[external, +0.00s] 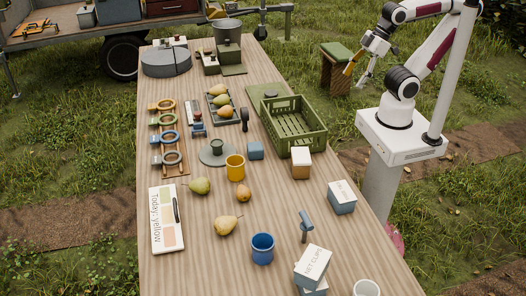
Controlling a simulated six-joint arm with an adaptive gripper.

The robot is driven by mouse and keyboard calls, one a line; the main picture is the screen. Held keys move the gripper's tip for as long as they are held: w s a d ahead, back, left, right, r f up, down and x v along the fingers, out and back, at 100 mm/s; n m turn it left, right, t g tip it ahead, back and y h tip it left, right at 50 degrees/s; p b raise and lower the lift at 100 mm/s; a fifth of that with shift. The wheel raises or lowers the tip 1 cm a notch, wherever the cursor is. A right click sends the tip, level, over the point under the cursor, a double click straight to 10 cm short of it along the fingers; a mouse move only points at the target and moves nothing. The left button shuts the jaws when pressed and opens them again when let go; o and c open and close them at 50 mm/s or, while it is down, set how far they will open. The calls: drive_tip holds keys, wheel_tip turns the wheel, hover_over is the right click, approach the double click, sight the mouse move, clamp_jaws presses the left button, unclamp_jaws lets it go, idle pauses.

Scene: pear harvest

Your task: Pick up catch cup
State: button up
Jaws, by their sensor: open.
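No cup carries a readable "catch cup" label, so I cannot tell which one is named. A yellow cup (235,168) stands upright mid-table. A blue cup (262,249) stands nearer the front, and a white cup (366,288) is cut off by the bottom edge. A small dark green cup-like piece (217,147) sits on a round grey-green plate (208,158). My gripper (358,74) is open and empty. It is in the air right of the table's far part, near a green-topped stool, well away from all the cups.
A green crate (321,142) stands at the table's right edge. Pears (226,225) lie loose, with several more in a dark tray (211,106). A "Today: yellow" board (158,232), coloured rings (171,137), boxes (341,197) and a blue-headed tool (305,222) take up other spots.

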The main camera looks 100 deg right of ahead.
drive_tip(key=w+t, duration=0.2)
drive_tip(key=w, duration=1.3)
drive_tip(key=n+t+y, duration=0.2)
drive_tip(key=t+y, duration=0.1)
drive_tip(key=t, duration=0.3)
hover_over(236, 169)
drive_tip(key=s+d, duration=0.3)
drive_tip(key=d, duration=0.1)
wheel_tip(236, 169, down, 18)
drive_tip(key=shift+s, duration=0.1)
drive_tip(key=shift+f, duration=1.7)
drive_tip(key=shift+f, duration=0.15)
